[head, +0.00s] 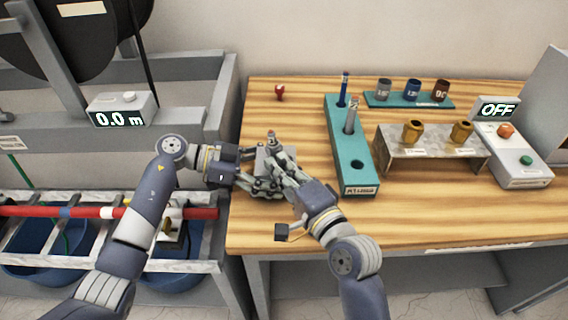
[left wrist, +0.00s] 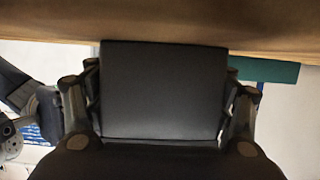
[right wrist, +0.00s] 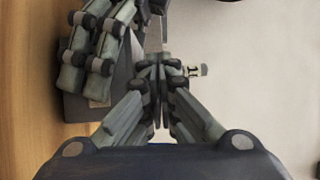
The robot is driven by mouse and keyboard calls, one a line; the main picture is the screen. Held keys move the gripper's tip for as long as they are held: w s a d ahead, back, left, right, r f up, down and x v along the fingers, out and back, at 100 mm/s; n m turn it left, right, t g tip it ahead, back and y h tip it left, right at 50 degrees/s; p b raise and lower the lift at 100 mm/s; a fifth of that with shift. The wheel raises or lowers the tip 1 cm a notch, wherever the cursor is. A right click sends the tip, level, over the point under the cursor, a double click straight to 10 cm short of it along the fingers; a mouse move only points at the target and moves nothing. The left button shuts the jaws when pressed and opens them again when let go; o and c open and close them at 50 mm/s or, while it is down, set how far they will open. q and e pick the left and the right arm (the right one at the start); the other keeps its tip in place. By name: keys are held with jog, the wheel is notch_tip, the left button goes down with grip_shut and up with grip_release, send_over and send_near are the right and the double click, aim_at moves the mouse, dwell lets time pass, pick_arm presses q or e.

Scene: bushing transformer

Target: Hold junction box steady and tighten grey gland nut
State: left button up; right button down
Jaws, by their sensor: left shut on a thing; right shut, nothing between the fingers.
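The grey junction box (head: 262,158) sits on the wooden table, mostly hidden behind my grippers. My left gripper (head: 268,187) is shut on it from the left; in the left wrist view the box (left wrist: 163,90) fills the space between the fingers. My right gripper (head: 275,152) reaches in from the front right, its fingertips by the top of the box. In the right wrist view its fingers (right wrist: 158,65) are shut together with nothing between them, and the left gripper's fingers (right wrist: 100,45) lie beside them over the box (right wrist: 75,105). I cannot make out the grey gland nut clearly.
A teal rack (head: 352,155) with upright tools stands right of the box. Behind are several cups on a teal tray (head: 408,100). A metal stand (head: 430,148) carries two brass fittings; a button box (head: 520,160) reads OFF. A red-topped object (head: 280,92) stands behind.

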jog(key=shift+s+a+f, duration=0.1)
jog(key=shift+a+f, duration=0.1)
jog(key=shift+a, duration=0.4)
jog(key=shift+d, duration=0.1)
